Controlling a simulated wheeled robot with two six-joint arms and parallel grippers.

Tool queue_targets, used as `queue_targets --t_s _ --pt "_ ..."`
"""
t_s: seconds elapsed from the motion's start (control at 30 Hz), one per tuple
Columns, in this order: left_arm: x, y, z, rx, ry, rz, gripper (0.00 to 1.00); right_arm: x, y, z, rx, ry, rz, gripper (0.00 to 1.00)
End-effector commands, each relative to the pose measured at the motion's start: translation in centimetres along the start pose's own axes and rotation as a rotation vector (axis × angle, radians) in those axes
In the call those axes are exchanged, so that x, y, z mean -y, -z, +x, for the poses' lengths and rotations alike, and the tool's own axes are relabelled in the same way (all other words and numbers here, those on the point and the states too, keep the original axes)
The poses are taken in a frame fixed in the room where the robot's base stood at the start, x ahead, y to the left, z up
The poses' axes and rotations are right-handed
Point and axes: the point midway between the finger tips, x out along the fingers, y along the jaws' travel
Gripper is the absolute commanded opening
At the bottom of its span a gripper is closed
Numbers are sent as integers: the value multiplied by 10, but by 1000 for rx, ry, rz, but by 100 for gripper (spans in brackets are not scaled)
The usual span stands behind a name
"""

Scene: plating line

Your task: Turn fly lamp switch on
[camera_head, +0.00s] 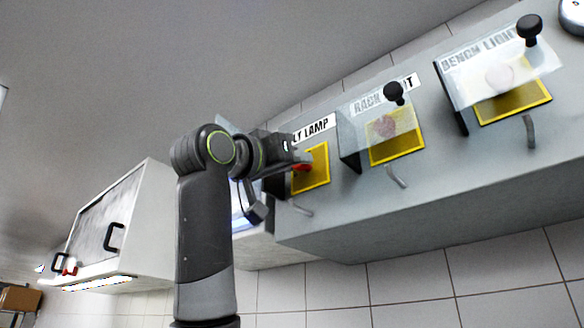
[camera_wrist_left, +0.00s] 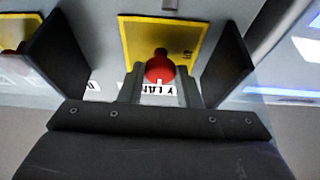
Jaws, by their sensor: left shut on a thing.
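The fly lamp switch is a lever with a red ball knob (camera_wrist_left: 159,70) in front of a yellow-edged plate (camera_head: 318,181) under the "LY LAMP" label (camera_head: 316,128), whose first letter is hidden. My left gripper (camera_head: 296,164) reaches the panel from the left. In the left wrist view, its narrow grey fingers (camera_wrist_left: 160,88) are shut on the red knob, one on each side. In that view the knob lies toward the label side of the plate. The lever's exact tilt is hard to tell. My right gripper is not in view.
To the right on the grey panel (camera_head: 430,190) are the rack light switch's clear cover (camera_head: 365,133) and the bench light switch's clear cover (camera_head: 480,78), each with a black knob. A white cabinet (camera_head: 145,225) with black handles hangs at the left. Tiled wall lies below.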

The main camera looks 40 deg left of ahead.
Motion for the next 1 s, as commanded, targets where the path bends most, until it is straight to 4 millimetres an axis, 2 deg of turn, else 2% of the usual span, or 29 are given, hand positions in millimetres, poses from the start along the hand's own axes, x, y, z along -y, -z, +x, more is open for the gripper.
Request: queue_targets --t_s 0.23,0.27,0.4,0.77,0.87,1.0 --pt "0 -1 0 3 0 1 8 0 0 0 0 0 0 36" --pt "0 -1 0 3 0 1 33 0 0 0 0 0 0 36" --pt "0 -1 0 1 0 0 52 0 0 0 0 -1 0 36" --pt "0 -1 -4 -1 1 0 52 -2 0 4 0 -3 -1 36" --pt "0 -2 -15 -4 0 0 52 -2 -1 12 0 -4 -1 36" --pt "0 -4 -41 -5 0 0 52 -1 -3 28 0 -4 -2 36"
